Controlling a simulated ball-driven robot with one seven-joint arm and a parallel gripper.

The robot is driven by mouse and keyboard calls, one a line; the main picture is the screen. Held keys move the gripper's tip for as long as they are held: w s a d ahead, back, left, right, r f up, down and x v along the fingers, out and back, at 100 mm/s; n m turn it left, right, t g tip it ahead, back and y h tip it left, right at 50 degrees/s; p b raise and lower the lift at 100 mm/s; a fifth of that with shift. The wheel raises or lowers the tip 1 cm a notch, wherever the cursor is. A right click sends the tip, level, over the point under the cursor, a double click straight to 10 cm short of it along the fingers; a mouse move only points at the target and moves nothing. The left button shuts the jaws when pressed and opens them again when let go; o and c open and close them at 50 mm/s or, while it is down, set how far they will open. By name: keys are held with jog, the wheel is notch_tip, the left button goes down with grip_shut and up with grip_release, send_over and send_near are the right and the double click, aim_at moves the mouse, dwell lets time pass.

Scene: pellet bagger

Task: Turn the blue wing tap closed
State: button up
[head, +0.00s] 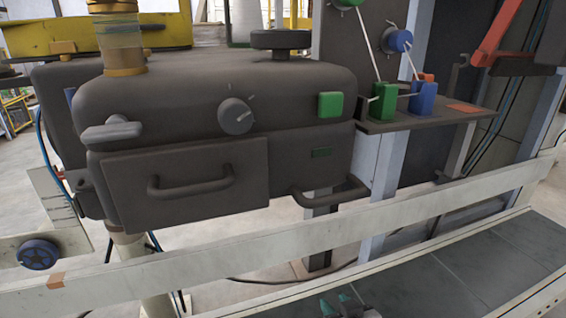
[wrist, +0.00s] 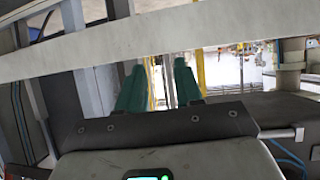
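A round blue handle with a dark star-shaped centre (head: 37,254) sits on a pale plate at the lower left of the head view. I cannot tell whether it is the wing tap; no plainly wing-shaped blue tap shows. My gripper (head: 338,304) is at the bottom edge of the head view, low over the conveyor and well to the right of this handle. In the wrist view my gripper (wrist: 160,68) has its two teal fingers apart with nothing between them. The blue handle is not recognisable in the wrist view.
A pale rail (head: 250,249) crosses in front of the dark machine (head: 200,92), which has a drawer handle, a dial (head: 236,116) and a green button (head: 331,104). Green (head: 383,101) and blue blocks (head: 422,98) stand on a shelf at right. The conveyor (head: 430,275) looks clear.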

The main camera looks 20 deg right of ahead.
jog(key=w+a+r+t+p, duration=0.2)
jog(key=w+r+p, duration=0.15)
jog(key=r, duration=0.55)
jog(key=w+a+r+n+t+y+p, duration=0.15)
jog(key=r+p, duration=0.25)
jog(key=r, duration=0.4)
jog(key=w+a+r+m+t+p, duration=0.15)
jog(key=w+r+p, duration=0.25)
jog(key=r, duration=0.5)
jog(key=w+n, duration=0.1)
jog(key=w, duration=0.9)
jog(key=shift+a+t, duration=0.15)
jog(key=shift+t, duration=0.25)
jog(key=shift+c, duration=0.3)
grip_shut()
